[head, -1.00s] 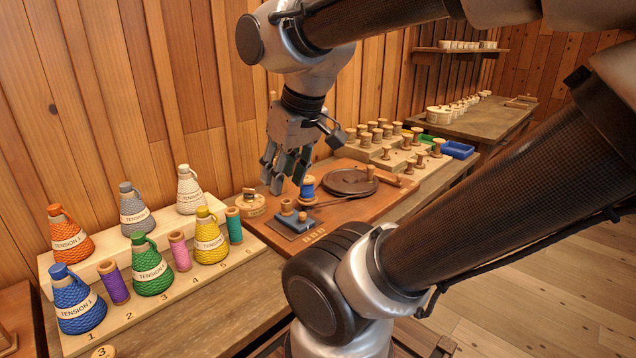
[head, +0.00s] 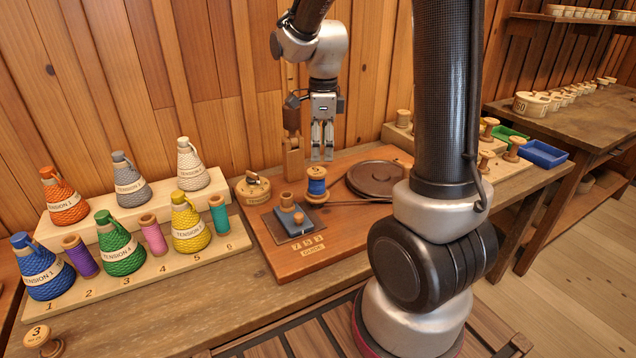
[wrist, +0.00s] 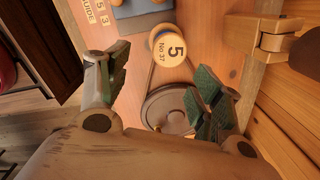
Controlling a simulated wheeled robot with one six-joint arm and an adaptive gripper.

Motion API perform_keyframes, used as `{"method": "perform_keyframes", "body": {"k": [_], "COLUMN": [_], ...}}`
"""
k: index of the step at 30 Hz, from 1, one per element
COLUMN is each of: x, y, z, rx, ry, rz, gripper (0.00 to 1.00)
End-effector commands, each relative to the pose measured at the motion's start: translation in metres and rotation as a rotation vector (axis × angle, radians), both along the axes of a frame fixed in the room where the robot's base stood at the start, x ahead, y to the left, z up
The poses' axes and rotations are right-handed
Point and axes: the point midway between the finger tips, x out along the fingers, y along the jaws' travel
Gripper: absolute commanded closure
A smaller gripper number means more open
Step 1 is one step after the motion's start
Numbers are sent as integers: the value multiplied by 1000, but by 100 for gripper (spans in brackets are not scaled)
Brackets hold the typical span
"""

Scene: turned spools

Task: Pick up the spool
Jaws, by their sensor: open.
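A spool (head: 316,184) wound with blue thread stands upright on the orange-brown board (head: 290,262). Its pale wooden top, marked 5 and No 37, shows in the wrist view (wrist: 173,50). My gripper (head: 322,156) points down above the board, and in the head view it appears just above the spool without touching it. In the wrist view the two dark-padded fingers (wrist: 160,65) are spread apart, with the spool showing between and a little beyond their tips. Nothing is held.
A dark round plate (head: 380,178) lies right of the spool. A wooden post (head: 293,160) rises close left of my gripper. Bottles and thread spools fill the left rack (head: 150,275).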

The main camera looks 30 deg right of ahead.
Motion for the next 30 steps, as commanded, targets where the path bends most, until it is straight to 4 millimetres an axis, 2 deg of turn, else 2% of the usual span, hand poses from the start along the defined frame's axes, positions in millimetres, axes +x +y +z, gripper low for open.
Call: {"method": "perform_keyframes", "body": {"k": [1,6,14,21,24,30], "x": [7,19,20,20,20,20], "y": [1,1,2,2,2,2], "z": [-11,-32,-64,-100,-108,-108], "rx": [2,4,4,4,4,4], "ry": [18,41,45,45,43,41], "rz": [-77,-245,-264,-263,-263,-262], "gripper": [35,35,35,35,35,35]}}
